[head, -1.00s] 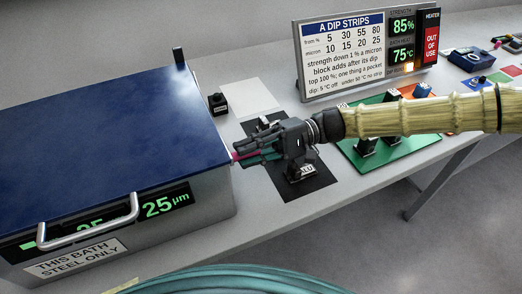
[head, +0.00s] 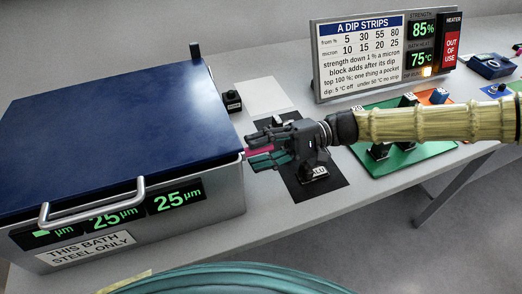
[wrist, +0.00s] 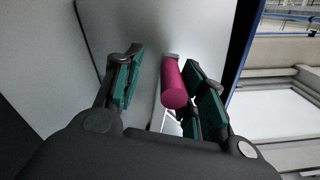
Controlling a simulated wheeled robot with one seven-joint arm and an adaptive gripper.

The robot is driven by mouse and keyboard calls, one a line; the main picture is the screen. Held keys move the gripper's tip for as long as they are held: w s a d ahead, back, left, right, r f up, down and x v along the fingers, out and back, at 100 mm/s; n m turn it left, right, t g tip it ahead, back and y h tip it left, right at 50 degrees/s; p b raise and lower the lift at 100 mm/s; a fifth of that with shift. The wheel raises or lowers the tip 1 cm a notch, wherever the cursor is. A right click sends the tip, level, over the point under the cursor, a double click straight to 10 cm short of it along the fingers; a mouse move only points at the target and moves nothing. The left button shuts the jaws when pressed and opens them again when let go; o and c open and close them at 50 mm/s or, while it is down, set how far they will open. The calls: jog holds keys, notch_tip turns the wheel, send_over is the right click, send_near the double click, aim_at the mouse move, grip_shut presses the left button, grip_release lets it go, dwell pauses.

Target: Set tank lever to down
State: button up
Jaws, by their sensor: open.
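The tank (head: 100,130) is a grey metal bath with a dark blue lid, at the left in the head view. A magenta lever grip (head: 258,151) sticks out from the tank's right side near its front corner. In the wrist view the magenta grip (wrist: 174,86) is a round bar on a pale arm against the grey tank wall. My gripper (head: 256,148) is open, with dark fingers and teal pads. The magenta grip lies between the pads, nearer the right finger in the wrist view; contact is unclear. The lever's pivot is hidden in the head view.
The lid handle (head: 95,205) and green displays (head: 178,199) are on the tank's front. A dark mat (head: 322,187) with a labelled black block lies under my gripper. A green board (head: 425,150) with black blocks and a sign (head: 360,55) stand to the right.

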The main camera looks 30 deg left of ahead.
jog(key=shift+d+r, duration=0.1)
jog(key=shift+r, duration=0.05)
notch_tip(320, 180, up, 10)
jog(key=shift+f, duration=0.1)
dwell(0.5)
jog(key=shift+w, duration=0.1)
jog(key=p+v, duration=0.2)
jog(key=v, duration=1)
jog(key=shift+p, duration=0.35)
dwell(1.1)
jog(key=shift+d, duration=0.1)
jog(key=shift+c, duration=0.5)
